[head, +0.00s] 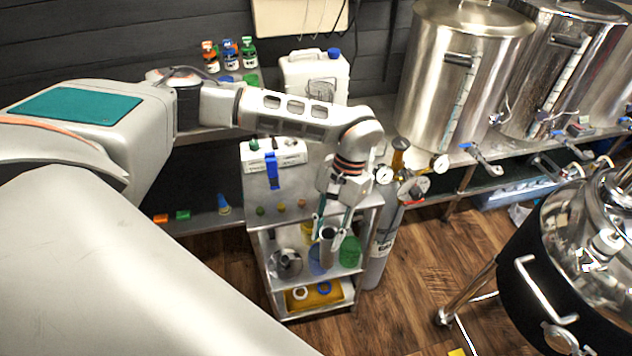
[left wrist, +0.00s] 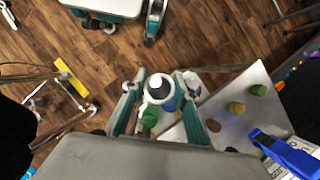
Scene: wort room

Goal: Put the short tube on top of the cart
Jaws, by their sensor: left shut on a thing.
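My left gripper (head: 330,228) is shut on the short tube (head: 327,246), a grey metal cylinder held roughly upright. In the left wrist view, the tube shows as a pale ring with a dark opening (left wrist: 158,88) between the two teal fingers. The cart (head: 256,202) is a grey metal trolley with shelves. The tube is at the cart's front right edge, and its lower end shows in front of the upper shelf opening. In the left wrist view, the cart's top (left wrist: 222,95) lies to the right of the tube.
On the cart top are a white box (head: 288,152), a blue clamp-like item (head: 272,172) and small coloured pieces along the front. A gas cylinder (head: 378,248) with gauges stands close on the right. Steel kettles (head: 455,85) line the bench behind.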

